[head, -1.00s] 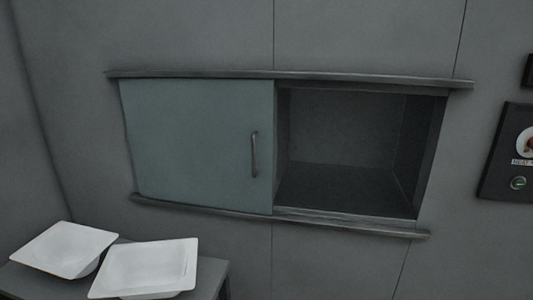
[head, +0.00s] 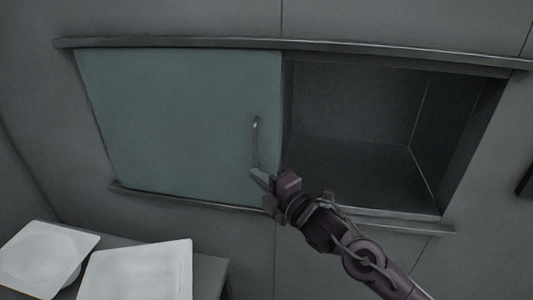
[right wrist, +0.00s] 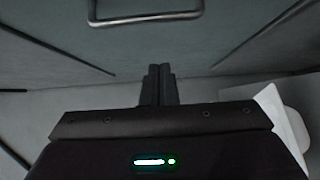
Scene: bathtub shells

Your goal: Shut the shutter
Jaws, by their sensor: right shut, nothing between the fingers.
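The shutter (head: 175,125) is a flat grey-green sliding panel between an upper and a lower rail. It covers the left part of the wall opening (head: 370,130), and the right part stands open and empty. Its upright bar handle (head: 255,140) is near its right edge. My right gripper (head: 262,180) is shut and empty, at the handle's lower end in the head view; I cannot tell if it touches. In the right wrist view the handle (right wrist: 145,18) lies ahead of the closed fingers (right wrist: 158,80), with a gap in the picture. My left gripper is not in view.
The upper rail (head: 330,46) and lower rail (head: 190,200) run along the wall. Two white basin-like shells (head: 45,255) (head: 140,270) sit on a grey table (head: 208,270) at the lower left. The space in front of the opening is clear apart from my right arm.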

